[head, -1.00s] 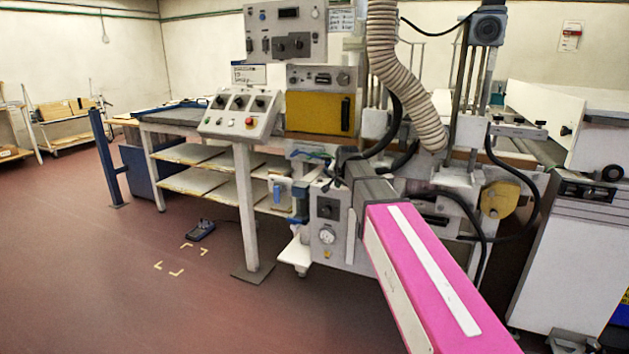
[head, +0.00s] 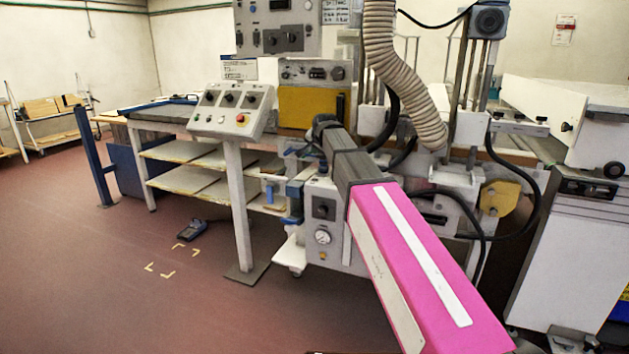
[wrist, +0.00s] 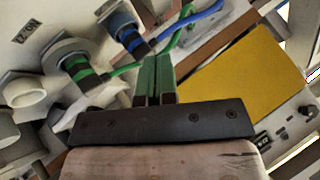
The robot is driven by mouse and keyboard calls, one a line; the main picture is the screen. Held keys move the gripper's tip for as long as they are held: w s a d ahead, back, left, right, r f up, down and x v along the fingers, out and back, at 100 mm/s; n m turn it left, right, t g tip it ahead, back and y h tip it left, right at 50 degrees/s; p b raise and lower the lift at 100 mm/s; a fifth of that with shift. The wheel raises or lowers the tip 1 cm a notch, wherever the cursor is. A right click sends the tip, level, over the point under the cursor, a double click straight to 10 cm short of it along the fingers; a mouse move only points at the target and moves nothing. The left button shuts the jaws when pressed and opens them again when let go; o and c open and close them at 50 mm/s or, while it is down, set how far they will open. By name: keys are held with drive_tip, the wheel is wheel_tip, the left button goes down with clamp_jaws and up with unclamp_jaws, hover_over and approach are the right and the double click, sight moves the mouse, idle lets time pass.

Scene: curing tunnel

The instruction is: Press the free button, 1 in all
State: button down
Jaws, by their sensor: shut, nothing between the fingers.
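A sloped control box (head: 225,132) on a white post shows in the head view, with several dark knobs, a red button (head: 241,118) and a small pale button (head: 221,119). I cannot tell which button is the free one. In the wrist view, my gripper (wrist: 155,57) has green fingertips closed together with nothing between them. Left of them, on a pale panel, are a white round knob or button (wrist: 25,96), a green-banded fitting (wrist: 78,66) and a blue-banded fitting (wrist: 126,32). Contact with them cannot be seen. In the head view my arm hides the fingers.
A yellow panel (head: 300,108) stands behind my arm and also fills the right of the wrist view (wrist: 245,78). A ribbed hose (head: 400,80) hangs down close by. Green and blue tubes cross near my fingertips. The floor at left is open, with a small dark device (head: 192,230) on it.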

sight(316, 179)
drive_tip(key=shift+f, duration=4.35)
drive_tip(key=shift+f, duration=0.15)
drive_tip(key=shift+f, duration=0.25)
drive_tip(key=shift+f, duration=0.4)
drive_tip(key=shift+r, duration=0.8)
drive_tip(key=shift+r, duration=2.5)
